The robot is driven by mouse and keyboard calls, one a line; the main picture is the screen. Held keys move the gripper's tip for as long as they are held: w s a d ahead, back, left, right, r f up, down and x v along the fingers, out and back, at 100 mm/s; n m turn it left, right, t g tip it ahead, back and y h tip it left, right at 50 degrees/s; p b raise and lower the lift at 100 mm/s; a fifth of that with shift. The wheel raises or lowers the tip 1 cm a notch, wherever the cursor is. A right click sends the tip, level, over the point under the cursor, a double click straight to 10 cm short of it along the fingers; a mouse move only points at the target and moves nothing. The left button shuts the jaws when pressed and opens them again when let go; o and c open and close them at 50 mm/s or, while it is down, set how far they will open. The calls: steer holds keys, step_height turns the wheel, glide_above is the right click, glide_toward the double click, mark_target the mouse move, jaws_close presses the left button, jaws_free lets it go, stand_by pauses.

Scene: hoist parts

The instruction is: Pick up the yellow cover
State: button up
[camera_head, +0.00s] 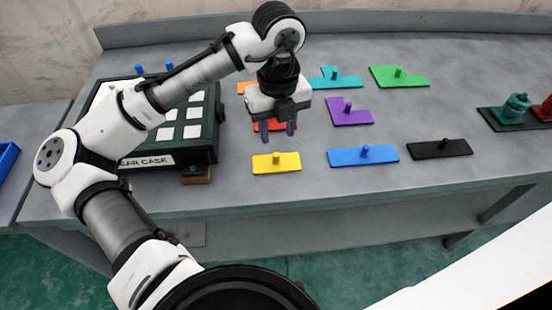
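The yellow cover (285,166) is a flat plate with a small upright peg on top. It lies on the grey workbench (230,193) near its front edge, left of the blue cover. My gripper (278,131) hangs above the bench, fingers pointing down. It shows just above and behind the yellow cover in the picture, apart from it. Its two fingers are spread with a gap between them, and nothing is seen held. The gripper partly hides a red cover (262,126) behind it.
Blue (376,155) and black (440,149) covers lie to the right; purple (349,117), teal (336,83), green (399,82) and orange (242,88) covers lie farther back. A dark case with white squares (196,153) stands left. A tray (508,124) holds parts at the far right.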

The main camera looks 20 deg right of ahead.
mark_target(276, 154)
steer(key=shift+w+a+f+p, duration=0.1)
steer(key=shift+f+p, duration=0.35)
steer(key=shift+f, duration=3.55)
jaws_close()
